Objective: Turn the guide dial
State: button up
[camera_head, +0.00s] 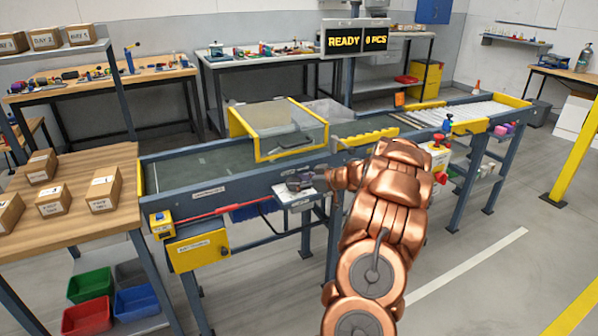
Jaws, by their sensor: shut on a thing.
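My copper-coloured arm reaches from the lower right to the front side of the conveyor (208,193). My gripper (297,184) is at a small pale plate (296,201) on the conveyor's front rail. It is shut on the guide dial there, which the dark fingers mostly hide. The dial's angle and markings cannot be read from this view.
A yellow-framed clear cover (284,150) stands over the belt. A red rod (225,211) and a yellow box (198,250) sit along the front side. A wooden table (110,158) with cartons is at left. A sign (356,39) reads "READY" and "0 PCS". Open floor lies at right.

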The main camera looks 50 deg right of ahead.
jog(key=p, duration=0.1)
jog(key=n+y+p, duration=0.1)
jog(key=p, duration=0.1)
jog(key=shift+d+r, duration=0.25)
jog(key=shift+r, duration=0.1)
jog(key=n+y+p, duration=0.1)
jog(key=p, duration=0.1)
jog(key=n+g+y+p, duration=0.1)
jog(key=p, duration=0.2)
jog(key=shift+w+d+f+y, duration=0.1)
jog(key=shift+f+y, duration=0.1)
jog(key=shift+y, duration=0.1)
jog(key=shift+f+n+g+p, duration=0.1)
jog(key=shift+n+g+p, duration=0.3)
jog(key=shift+p, duration=0.15)
jog(key=o, duration=1.1)
jog(key=shift+o, duration=0.2)
jog(key=v, duration=1.2)
jog(key=shift+d+f, duration=0.25)
